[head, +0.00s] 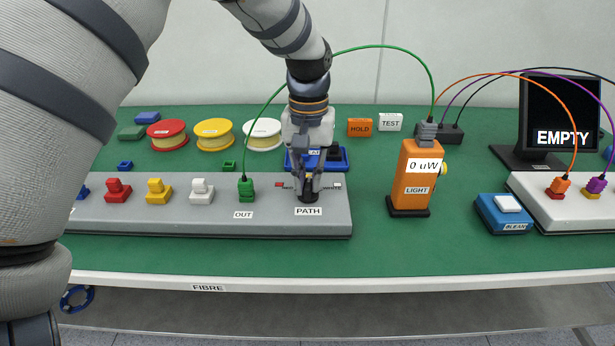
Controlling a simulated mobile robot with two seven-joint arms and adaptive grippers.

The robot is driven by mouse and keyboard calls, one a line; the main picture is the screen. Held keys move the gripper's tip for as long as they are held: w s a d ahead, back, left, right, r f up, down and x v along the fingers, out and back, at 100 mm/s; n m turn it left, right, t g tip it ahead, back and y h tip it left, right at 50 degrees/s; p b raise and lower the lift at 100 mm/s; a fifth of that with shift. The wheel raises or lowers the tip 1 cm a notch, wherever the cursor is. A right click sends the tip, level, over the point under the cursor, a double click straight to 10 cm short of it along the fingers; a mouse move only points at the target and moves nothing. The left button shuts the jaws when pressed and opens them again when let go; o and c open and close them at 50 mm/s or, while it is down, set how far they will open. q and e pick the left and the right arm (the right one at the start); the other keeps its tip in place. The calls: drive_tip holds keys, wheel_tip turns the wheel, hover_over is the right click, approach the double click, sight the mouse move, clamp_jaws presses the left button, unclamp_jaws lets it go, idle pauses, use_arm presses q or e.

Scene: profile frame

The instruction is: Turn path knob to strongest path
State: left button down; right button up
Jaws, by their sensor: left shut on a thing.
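My left gripper (309,184) points straight down at the right part of the grey panel (215,222). It is shut on the black path knob (308,196), which stands above the PATH label. The gripper fingers hide much of the knob, and its pointing direction is not clear. Small labels beside the knob are partly covered; one at its right seems to read WHITE. The orange light meter (416,178) stands upright right of the panel and reads 0 uW. A green cable runs from its top to the green connector (246,189) by the OUT label. My right gripper is not in view.
Red, yellow and white connectors stand on the panel's left. Red (167,135), yellow (214,134) and white (263,134) spools lie behind. A blue CLEAN box (502,214), a white panel (545,207) and a black screen reading EMPTY (561,115) are at right.

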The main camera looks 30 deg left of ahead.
sight(308, 183)
use_arm(q)
drive_tip(key=n, duration=1.2)
drive_tip(key=shift+n, duration=0.3)
idle(0.3)
drive_tip(key=c, duration=1.6)
unclamp_jaws()
wheel_tip(308, 183, up, 12)
